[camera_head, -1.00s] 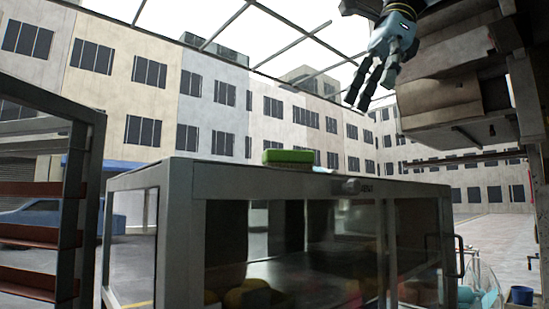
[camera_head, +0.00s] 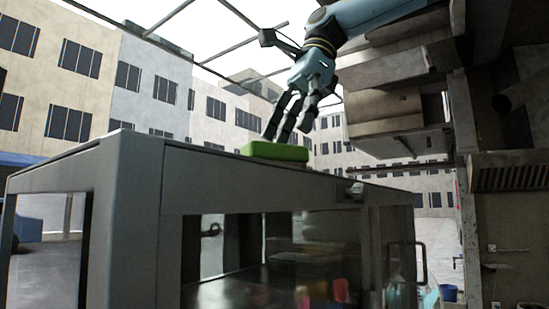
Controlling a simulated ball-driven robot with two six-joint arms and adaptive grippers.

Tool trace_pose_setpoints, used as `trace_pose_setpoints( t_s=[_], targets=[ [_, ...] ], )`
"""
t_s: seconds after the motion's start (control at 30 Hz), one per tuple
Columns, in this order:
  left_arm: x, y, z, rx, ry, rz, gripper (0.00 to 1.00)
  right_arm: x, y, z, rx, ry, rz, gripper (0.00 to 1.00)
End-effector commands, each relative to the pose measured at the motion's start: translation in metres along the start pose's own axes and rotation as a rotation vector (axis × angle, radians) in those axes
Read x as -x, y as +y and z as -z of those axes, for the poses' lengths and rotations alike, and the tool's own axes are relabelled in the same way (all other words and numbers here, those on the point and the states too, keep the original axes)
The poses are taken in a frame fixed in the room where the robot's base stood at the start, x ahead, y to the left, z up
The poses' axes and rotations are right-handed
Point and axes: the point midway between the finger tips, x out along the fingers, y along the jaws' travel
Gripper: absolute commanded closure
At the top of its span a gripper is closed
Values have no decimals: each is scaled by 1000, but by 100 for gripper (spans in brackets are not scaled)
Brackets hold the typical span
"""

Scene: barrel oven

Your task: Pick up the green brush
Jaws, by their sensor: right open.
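The green brush (camera_head: 275,151) lies on top of a grey metal cabinet (camera_head: 240,180) with glass sides, near its front edge. My right gripper (camera_head: 277,134) comes down from the upper right, with its fingers spread and pointing down. The fingertips are just above or behind the brush; I cannot tell whether they touch it. The lower ends of the fingers are partly hidden by the brush. My left gripper is not in view.
A dark metal hood or oven structure (camera_head: 385,120) stands to the right. A vented range hood (camera_head: 503,171) is at the far right. A blue bucket (camera_head: 448,293) is low at the right. The cabinet top around the brush looks clear.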

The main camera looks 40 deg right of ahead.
Motion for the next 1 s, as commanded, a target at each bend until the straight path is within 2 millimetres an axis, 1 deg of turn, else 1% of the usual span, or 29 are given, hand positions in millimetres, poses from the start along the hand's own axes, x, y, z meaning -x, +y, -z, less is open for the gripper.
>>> trace_pose_setpoints(
  t_s=[0.07,0.2,0.33,0.47,0.6,0.77,1.0],
  targets=[
    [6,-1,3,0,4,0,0,-8,-1,-2,0,1,-5,31],
    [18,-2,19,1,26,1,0,-29,-5,-6,-1,1,-6,31],
    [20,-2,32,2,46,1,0,-46,-5,-5,0,1,-3,31],
    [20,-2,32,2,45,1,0,-50,-5,-4,0,0,-2,31],
    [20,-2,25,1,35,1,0,-50,-5,-4,0,0,-1,31],
    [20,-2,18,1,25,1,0,-50,-5,-4,0,0,-1,52],
    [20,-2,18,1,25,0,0,-50,-5,-4,0,0,-1,83]
  ],
)
